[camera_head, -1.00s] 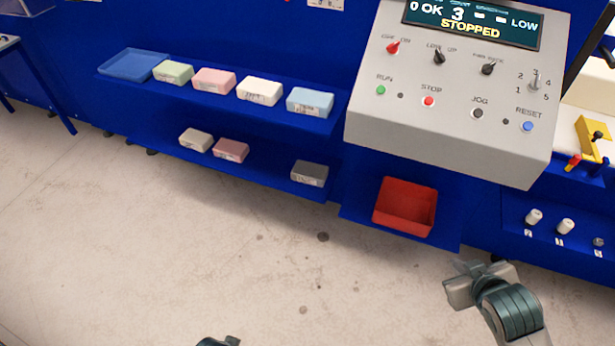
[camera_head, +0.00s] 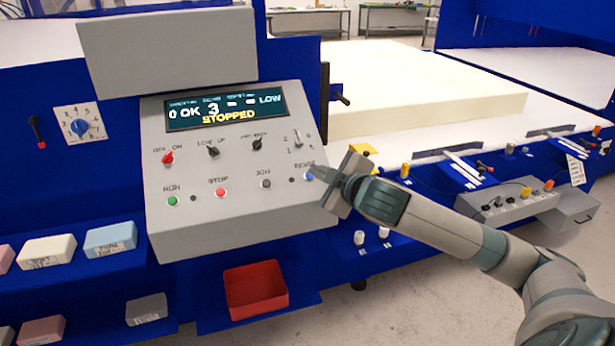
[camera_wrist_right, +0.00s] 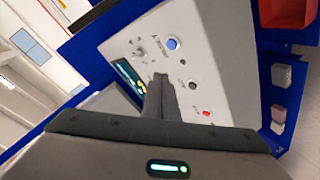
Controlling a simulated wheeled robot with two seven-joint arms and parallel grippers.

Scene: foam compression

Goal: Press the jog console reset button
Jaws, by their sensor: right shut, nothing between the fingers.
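The grey jog console (camera_head: 235,225) has a sloped face and a display (camera_head: 224,110) reading STOPPED. Its blue reset button (camera_head: 308,176) is at the right end of the button row, and shows in the right wrist view (camera_wrist_right: 172,43). My right gripper (camera_head: 316,174) is shut and empty, its fingertips close to the reset button in the head view. In the right wrist view its fingers (camera_wrist_right: 160,78) point at the panel, with the button beyond the tips. Whether they touch the panel cannot be told. My left gripper is out of view.
Other controls sit close by: the grey jog button (camera_head: 265,183), red stop button (camera_head: 221,192), green run button (camera_head: 172,201) and a selector switch (camera_head: 297,140). A red bin (camera_head: 256,290) is below. A large foam slab (camera_head: 430,90) lies behind on the right.

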